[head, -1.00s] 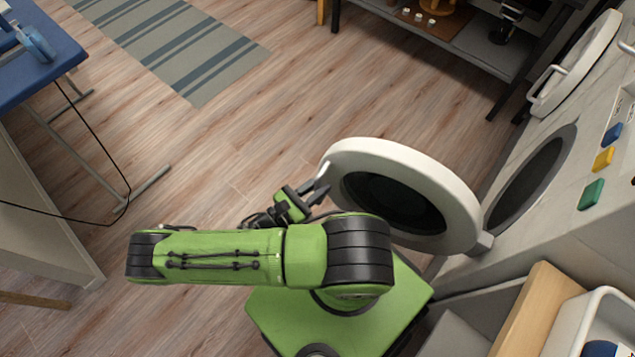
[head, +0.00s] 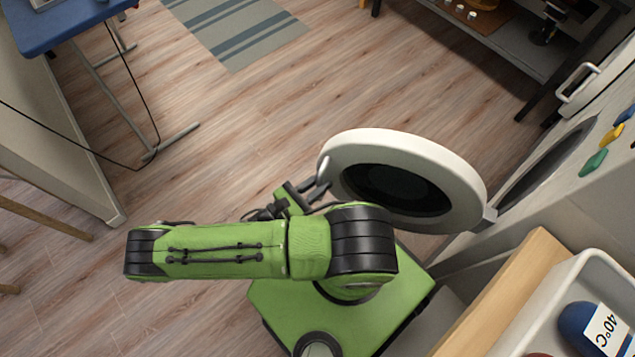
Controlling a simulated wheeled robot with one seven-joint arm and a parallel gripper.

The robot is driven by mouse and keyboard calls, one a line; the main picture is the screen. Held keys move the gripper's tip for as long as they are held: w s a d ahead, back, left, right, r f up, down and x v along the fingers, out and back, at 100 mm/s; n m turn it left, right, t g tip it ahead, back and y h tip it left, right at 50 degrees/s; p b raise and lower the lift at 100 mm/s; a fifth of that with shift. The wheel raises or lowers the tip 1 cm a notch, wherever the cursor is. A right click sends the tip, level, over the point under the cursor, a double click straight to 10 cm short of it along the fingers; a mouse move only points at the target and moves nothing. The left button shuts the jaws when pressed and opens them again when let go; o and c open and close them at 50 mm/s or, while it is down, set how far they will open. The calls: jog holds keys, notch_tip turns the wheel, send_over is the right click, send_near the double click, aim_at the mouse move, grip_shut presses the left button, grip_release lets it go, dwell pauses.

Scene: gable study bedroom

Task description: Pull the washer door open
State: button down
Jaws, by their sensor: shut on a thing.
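The washer door (head: 452,171) is a round white ring with dark glass in its middle. It stands swung out from the washer front (head: 572,188), joined at a hinge on its right side. The dark round washer opening (head: 547,163) shows behind it. My gripper (head: 319,188) is at the door's left edge, shut on the door's handle (head: 324,167). My arm hides part of the gripper and the door's lower left edge.
A white tub (head: 545,312) with a blue item labelled 40°C stands on a wooden top at lower right. A blue ironing board (head: 62,27) with metal legs and a cord is at upper left. Clear wood floor lies left of the door.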

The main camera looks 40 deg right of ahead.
jog(key=shift+s+d, duration=0.1)
jog(key=shift+s, duration=0.1)
jog(key=c, duration=1.1)
grip_release()
jog(key=shift+w+a, duration=0.1)
jog(key=shift+a, duration=0.2)
jog(key=a, duration=1.5)
jog(key=shift+w, duration=0.3)
